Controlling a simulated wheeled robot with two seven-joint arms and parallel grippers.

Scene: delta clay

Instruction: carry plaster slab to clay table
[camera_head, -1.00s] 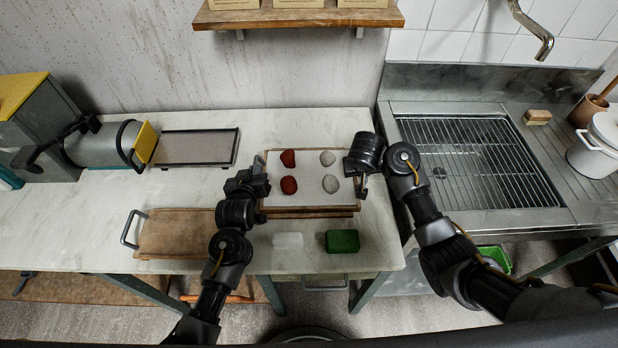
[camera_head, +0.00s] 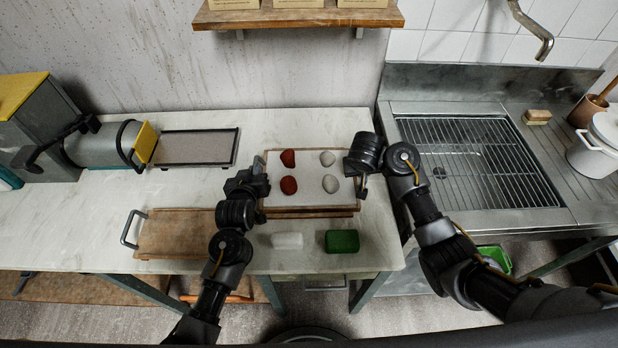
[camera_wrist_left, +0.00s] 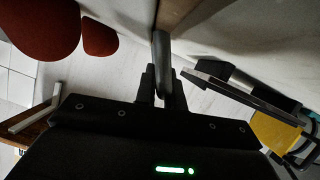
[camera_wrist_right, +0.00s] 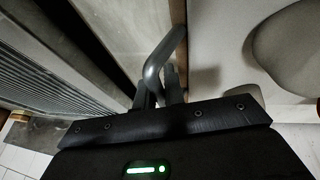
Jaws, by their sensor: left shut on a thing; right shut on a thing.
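The plaster slab (camera_head: 308,171) is a pale board in a wooden frame at the middle of the pale-topped table (camera_head: 190,123). Two red lumps (camera_head: 289,185) and two grey lumps (camera_head: 330,184) sit on it. My left gripper (camera_head: 263,188) is shut on the slab's left handle, a grey bar (camera_wrist_left: 161,62) in the left wrist view. My right gripper (camera_head: 357,181) is shut on the right handle (camera_wrist_right: 166,54), clear in the right wrist view. The slab looks level. I cannot tell whether it rests on the table or hangs just above it.
A wooden tray (camera_head: 180,232) lies at the left front. A white block (camera_head: 287,240) and a green block (camera_head: 342,241) lie in front of the slab. A dark-rimmed tray (camera_head: 195,148) and a machine (camera_head: 100,146) stand left. A sink with rack (camera_head: 475,165) is right.

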